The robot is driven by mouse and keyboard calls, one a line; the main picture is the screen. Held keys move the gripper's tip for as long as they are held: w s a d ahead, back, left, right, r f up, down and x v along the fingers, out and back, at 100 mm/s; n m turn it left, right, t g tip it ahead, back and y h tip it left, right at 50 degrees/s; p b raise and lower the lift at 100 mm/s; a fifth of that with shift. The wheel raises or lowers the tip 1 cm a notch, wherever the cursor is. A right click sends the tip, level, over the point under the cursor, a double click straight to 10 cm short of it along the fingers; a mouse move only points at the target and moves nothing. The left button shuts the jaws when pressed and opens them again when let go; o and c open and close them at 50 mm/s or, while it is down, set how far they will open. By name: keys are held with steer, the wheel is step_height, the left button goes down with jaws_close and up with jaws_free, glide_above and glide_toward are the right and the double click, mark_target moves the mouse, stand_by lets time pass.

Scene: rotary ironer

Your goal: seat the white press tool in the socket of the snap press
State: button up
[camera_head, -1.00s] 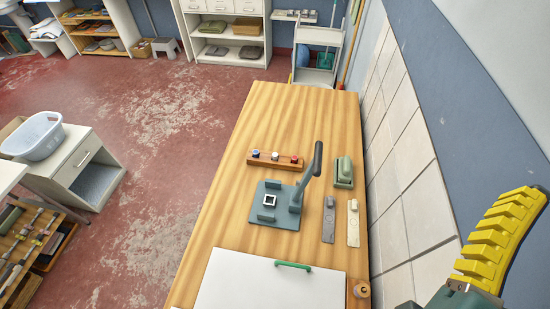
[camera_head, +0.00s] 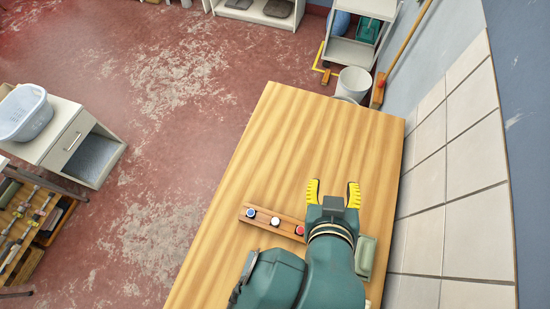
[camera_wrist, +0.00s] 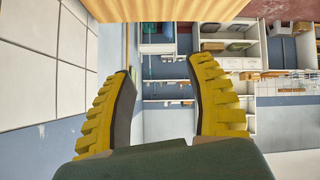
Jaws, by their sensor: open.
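The white press tool (camera_head: 275,221) stands in the middle of a small wooden rack (camera_head: 258,228), between a blue-topped tool (camera_head: 250,213) and a red-topped tool (camera_head: 299,230). My gripper (camera_head: 333,190) is open and empty, above the table just beyond and to the right of the rack's red end. In the wrist view its yellow fingers (camera_wrist: 163,75) are spread with nothing between them. The snap press and its socket are hidden behind my arm in the head view. The rack and tools are not in the wrist view.
A grey-green object (camera_head: 366,257) sits on the wooden table (camera_head: 310,130) right of my arm. The tiled wall (camera_head: 445,150) runs close along the table's right side. The table's far part is clear. A white bucket (camera_head: 354,82) stands beyond its far edge.

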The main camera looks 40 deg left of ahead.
steer(key=s+a+f+n+g, duration=0.2)
steer(key=s+f+n+g, duration=0.2)
steer(key=s+f+g, duration=0.55)
steer(key=t, duration=0.3)
glide_toward(275, 222)
steer(key=shift+g, duration=0.25)
steer(key=x, duration=0.3)
steer(key=d+x, duration=0.1)
steer(key=shift+w+a+f, duration=0.15)
steer(key=shift+w+f, duration=0.15)
steer(key=shift+f, duration=0.1)
steer(key=x, duration=0.3)
steer(key=a+p+x, duration=0.1)
steer(key=x, duration=0.1)
steer(key=shift+w+f+p, duration=0.15)
steer(key=shift+f+p, duration=0.05)
steer(key=shift+p, duration=0.1)
steer(key=shift+c, duration=0.3)
jaws_close()
